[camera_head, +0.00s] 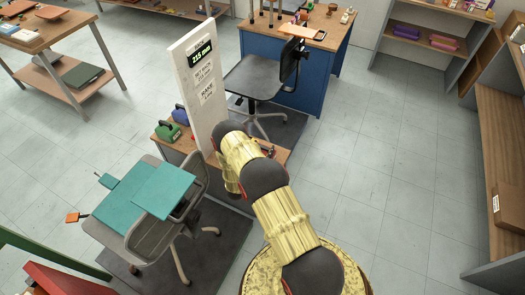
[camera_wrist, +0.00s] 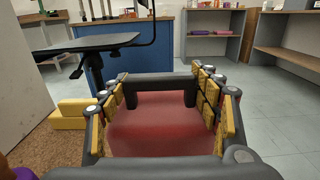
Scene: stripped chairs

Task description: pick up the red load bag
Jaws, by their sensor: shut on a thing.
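The red load bag (camera_wrist: 160,122) fills the space between the fingers of my gripper (camera_wrist: 157,84) in the wrist view. A dark bar, perhaps its handle, crosses behind it. The yellow-padded fingers stand along its left and right sides, and my gripper is shut on it. In the head view my gold and black arm reaches to the wooden stand beside the white post and hides the gripper and most of the bag. I cannot tell whether the bag still touches the stand.
A green bag (camera_head: 168,131) and a blue one (camera_head: 180,115) sit left of the white post (camera_head: 203,85). A yellow block (camera_wrist: 68,114) lies on the wooden top (camera_wrist: 55,145). A teal-padded chair (camera_head: 165,190) and a grey chair (camera_head: 254,76) stand close. The right floor is clear.

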